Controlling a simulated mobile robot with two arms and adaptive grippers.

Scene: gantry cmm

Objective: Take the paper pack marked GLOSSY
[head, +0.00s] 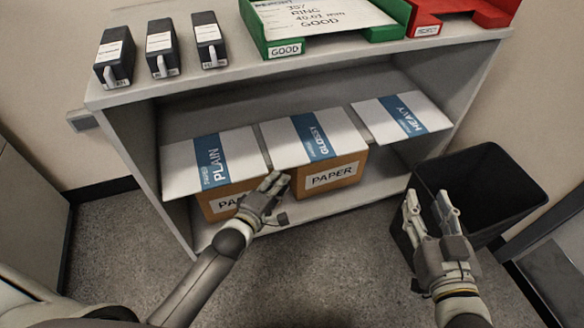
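The GLOSSY paper pack (288,145) is a white pack with a blue band, lying flat in the middle of a row inside the shelf unit. The PLAIN pack (183,167) lies to its left and the HEAVY pack (385,120) to its right. My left gripper (276,183) is in front of the GLOSSY pack's near edge, over the cardboard boxes; its fingers look close together, and I cannot tell if they touch anything. My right gripper (428,200) is open and empty, in front of the black bin.
Two cardboard PAPER boxes (335,178) (222,205) sit under the PLAIN and GLOSSY packs. The black bin (480,180) stands at the right.

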